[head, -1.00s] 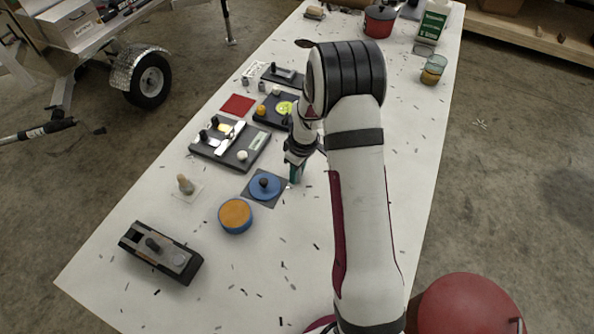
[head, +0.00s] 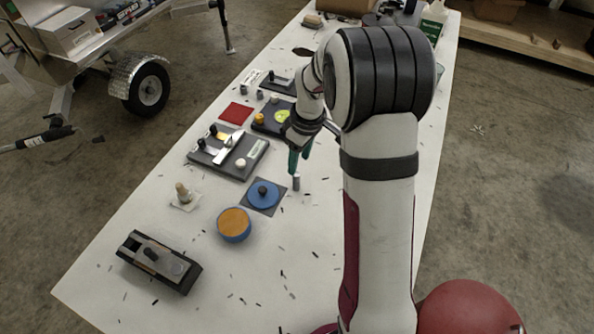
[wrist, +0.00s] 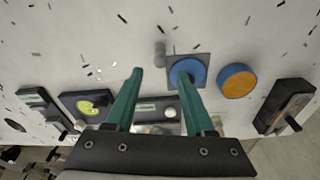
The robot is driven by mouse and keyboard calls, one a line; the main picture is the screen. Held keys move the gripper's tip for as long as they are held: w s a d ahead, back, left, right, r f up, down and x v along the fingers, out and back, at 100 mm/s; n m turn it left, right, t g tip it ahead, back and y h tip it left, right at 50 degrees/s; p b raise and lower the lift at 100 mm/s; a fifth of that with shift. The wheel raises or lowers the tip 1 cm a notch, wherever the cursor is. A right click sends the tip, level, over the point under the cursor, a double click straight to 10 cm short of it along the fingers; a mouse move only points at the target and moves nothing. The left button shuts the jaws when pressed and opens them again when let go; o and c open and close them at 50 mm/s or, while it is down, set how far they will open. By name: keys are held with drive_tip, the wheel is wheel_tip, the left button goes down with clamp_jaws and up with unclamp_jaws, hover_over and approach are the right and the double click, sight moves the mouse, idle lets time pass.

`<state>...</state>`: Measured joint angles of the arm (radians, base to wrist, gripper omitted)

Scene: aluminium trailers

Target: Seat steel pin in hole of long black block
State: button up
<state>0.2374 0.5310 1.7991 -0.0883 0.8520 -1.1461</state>
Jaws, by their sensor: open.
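A small grey steel pin (head: 296,183) stands upright on the white table, right of the blue disc. It also shows in the wrist view (wrist: 160,53), just beyond the fingertips and roughly centred between them. My gripper (head: 299,160) has teal fingers and is above the pin in the head view. In the wrist view my gripper (wrist: 161,73) is open, with nothing between its fingers. A long black block (head: 160,262) with a grey top and a dark knob lies at the table's near left; it shows at the right of the wrist view (wrist: 288,106). I cannot clearly make out its hole.
The blue disc on its dark plate (head: 278,205) and an orange-topped blue cylinder (head: 234,225) stand between pin and block. A wooden peg (head: 183,193) is further left. Dark boards with fittings (head: 228,152) lie behind. Small dark chips are scattered over the table.

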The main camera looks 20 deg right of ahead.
drive_tip(key=s+a+r+m, duration=0.3)
drive_tip(key=s+r, duration=0.2)
drive_tip(key=s, duration=0.2)
drive_tip(key=s+a+r+m, duration=0.3)
drive_tip(key=s+a+r, duration=0.1)
drive_tip(key=s, duration=0.3)
drive_tip(key=shift+s+a+r+g, duration=0.25)
drive_tip(key=shift+a+r+g, duration=0.05)
drive_tip(key=shift+r, duration=0.6)
drive_tip(key=shift+o, duration=0.4)
drive_tip(key=s+a+m, duration=0.2)
drive_tip(key=s+m, duration=0.1)
drive_tip(key=s, duration=0.4)
drive_tip(key=s+a+m+y, duration=0.1)
drive_tip(key=s+m, duration=0.2)
drive_tip(key=s, duration=0.4)
drive_tip(key=shift+a+g, duration=0.4)
drive_tip(key=shift+r, duration=0.1)
